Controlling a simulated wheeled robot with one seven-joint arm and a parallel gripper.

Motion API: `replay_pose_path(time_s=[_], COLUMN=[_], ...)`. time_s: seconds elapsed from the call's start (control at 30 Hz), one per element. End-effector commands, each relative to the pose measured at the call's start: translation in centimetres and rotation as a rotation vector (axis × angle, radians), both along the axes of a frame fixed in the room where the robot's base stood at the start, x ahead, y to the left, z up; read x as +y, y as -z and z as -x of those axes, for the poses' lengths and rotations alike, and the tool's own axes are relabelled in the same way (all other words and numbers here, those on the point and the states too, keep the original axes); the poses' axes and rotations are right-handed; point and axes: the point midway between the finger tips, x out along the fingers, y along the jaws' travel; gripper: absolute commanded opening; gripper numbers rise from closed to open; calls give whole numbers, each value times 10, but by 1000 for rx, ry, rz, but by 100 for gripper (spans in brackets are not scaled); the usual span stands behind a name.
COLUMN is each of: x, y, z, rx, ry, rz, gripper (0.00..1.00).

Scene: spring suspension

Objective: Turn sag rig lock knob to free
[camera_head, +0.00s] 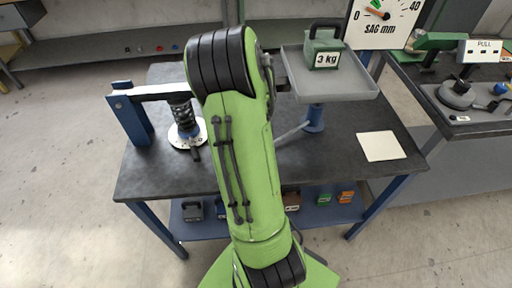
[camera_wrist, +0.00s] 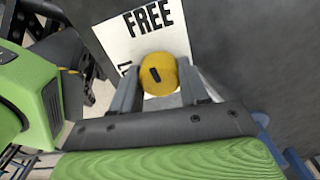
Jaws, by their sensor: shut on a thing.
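In the wrist view, a round yellow knob (camera_wrist: 158,86) with a short black mark stands before a white card (camera_wrist: 122,45). The card reads FREE at its top, and part of another word shows at its left. The black mark is slightly tilted, its upper end leaning left. My gripper (camera_wrist: 159,74) is shut on the knob, one grey finger on each side. In the head view, the sag rig has a blue post (camera_head: 130,114), a spring (camera_head: 182,110) and a tray (camera_head: 355,90) bearing a 3 kg weight (camera_head: 324,47). My green arm hides the knob and gripper there.
The rig stands on a dark table (camera_head: 150,172). A SAG mm dial (camera_head: 378,22) rises behind the tray. A blank pale card (camera_head: 381,146) lies at the table's right. Another bench (camera_head: 440,120) with tools is at the right. Small weights sit on the lower shelf.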

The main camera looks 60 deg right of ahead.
Motion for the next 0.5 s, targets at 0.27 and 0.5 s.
replay_pose_path(time_s=[0.27,0.5], x=[0,0], y=[0,0], z=[0,1], rx=[-1,0], ry=[77,89], rz=[1,1], gripper=[14,14])
